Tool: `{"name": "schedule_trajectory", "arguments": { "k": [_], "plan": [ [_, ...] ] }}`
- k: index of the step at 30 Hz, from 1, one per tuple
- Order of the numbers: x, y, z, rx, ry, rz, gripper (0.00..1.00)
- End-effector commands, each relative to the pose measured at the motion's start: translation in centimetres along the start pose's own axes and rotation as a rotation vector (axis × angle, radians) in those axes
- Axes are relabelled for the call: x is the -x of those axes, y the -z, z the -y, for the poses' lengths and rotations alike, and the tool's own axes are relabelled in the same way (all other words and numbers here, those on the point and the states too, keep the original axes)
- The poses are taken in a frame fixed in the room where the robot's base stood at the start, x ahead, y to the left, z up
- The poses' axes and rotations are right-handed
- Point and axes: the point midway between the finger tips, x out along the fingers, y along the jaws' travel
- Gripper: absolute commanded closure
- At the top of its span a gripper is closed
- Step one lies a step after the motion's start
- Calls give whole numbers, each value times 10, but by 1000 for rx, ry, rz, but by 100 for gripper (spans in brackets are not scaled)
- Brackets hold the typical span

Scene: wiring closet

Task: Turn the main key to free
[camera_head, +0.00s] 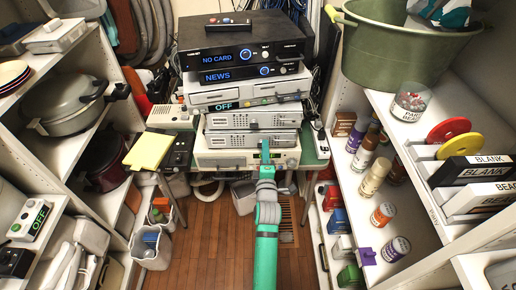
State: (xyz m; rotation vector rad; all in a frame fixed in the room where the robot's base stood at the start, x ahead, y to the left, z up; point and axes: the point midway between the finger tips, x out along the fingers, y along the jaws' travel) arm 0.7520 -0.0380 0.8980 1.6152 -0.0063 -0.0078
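I cannot make out a main key or a "free" marking in the head view. My green arm reaches up the middle of the picture, and my gripper (264,150) is at the front of the lowest beige device (222,160) in the stack. The fingers are too small to tell open from shut, or touching from apart. The arm's end covers part of that device's front panel. Above it are two grey units (228,121), a beige unit reading "OFF" (222,106), and black boxes reading "NEWS" (217,76) and "NO CARD" (216,58).
A yellow pad (149,151) and a black device (180,150) lie left of the stack. Shelves hold pots (68,98) at left and jars (375,177) at right. A green tub (405,50) stands upper right. Wooden floor (205,235) is open left of my arm.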

Motion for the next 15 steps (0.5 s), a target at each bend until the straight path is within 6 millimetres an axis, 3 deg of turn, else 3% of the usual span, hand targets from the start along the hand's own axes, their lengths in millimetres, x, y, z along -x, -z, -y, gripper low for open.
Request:
{"name": "schedule_trajectory", "arguments": {
  "k": [15],
  "plan": [
    [-1, 0, 0, 1, 1, -18, 81]
  ]
}}
